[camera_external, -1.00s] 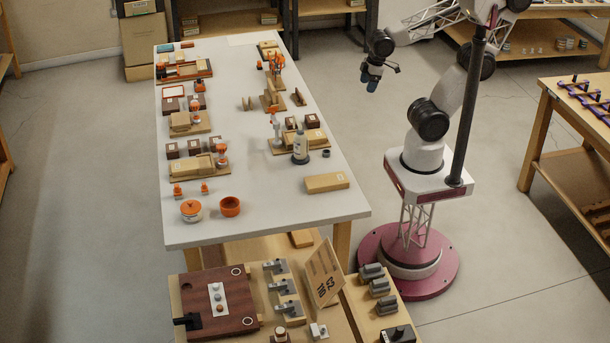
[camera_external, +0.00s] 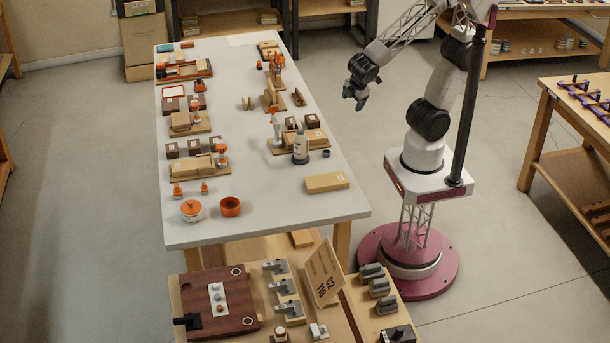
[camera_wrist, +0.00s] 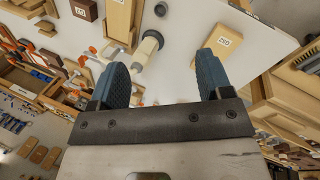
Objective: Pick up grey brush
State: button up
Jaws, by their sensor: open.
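I cannot clearly make out a grey brush. A grey-white, bottle-shaped object with a dark base (camera_external: 300,148) stands upright at the white table's right edge. It may be the brush, but its details are too small to tell. In the wrist view, a pale round-ended object (camera_wrist: 148,46), likely the same one, shows between and beyond the fingers. My gripper (camera_external: 357,98) is in the air to the right of the table, apart from everything. In the wrist view my gripper (camera_wrist: 161,72) has its two blue fingers wide apart with nothing between them.
A labelled wooden block (camera_external: 327,182) and a small dark ring (camera_external: 326,153) are near the bottle-shaped object. The white table (camera_external: 285,220) is bare at its front right. Wooden fixtures with orange parts line its left side. A lower bench with grey blocks (camera_external: 372,272) stands in front.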

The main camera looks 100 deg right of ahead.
jog(key=w+a+f+n+t+h, duration=0.2)
jog(key=w+a+f+n, duration=0.3)
jog(key=a, duration=0.3)
jog(key=w+a+f+n+t+h, duration=0.1)
jog(key=w+a+f+n+t, duration=0.1)
jog(key=a+f+n, duration=0.45)
jog(key=w+a+f+n+t+h, duration=0.2)
jog(key=w+a+f+n, duration=0.3)
jog(key=a, duration=0.6)
jog(key=n+t+y, duration=0.7)
jog(key=n+y, duration=0.1)
jog(key=n, duration=0.6)
send_near(375, 273)
jog(key=w+d+f, duration=0.1)
jog(key=d+f, duration=0.1)
jog(key=shift+w+a, duration=0.1)
jog(key=shift+w, duration=0.15)
jog(key=shift+x, duration=1.3)
jog(key=shift+w, duration=0.1)
jog(key=shift+x, duration=2.5)
